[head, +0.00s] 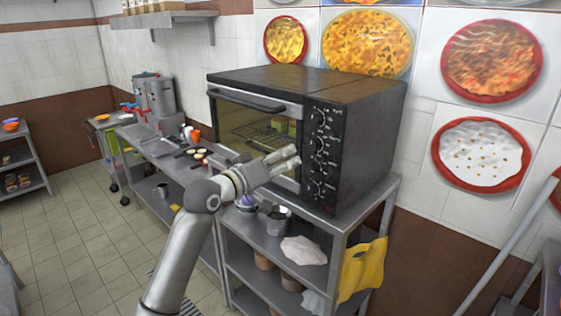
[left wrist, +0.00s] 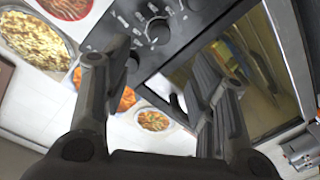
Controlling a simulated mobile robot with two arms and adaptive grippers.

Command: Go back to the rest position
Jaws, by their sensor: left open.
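My left gripper (head: 281,161) is raised in front of the black oven (head: 362,130), near the right part of its glass door and its knob panel. In the left wrist view its two fingers (left wrist: 160,90) stand wide apart with nothing between them. The oven's knobs (left wrist: 150,25) and glass door (left wrist: 245,75) show beyond the fingers. I cannot tell whether a finger touches the oven. My right gripper is not in view.
The oven stands on a metal shelf unit (head: 340,225) holding a metal pot (head: 279,219), a pale cloth (head: 303,251) and a yellow cloth (head: 362,268). A counter (head: 160,150) with stockpots (head: 155,95) runs to the left. The tiled floor (head: 80,240) at left is mostly clear.

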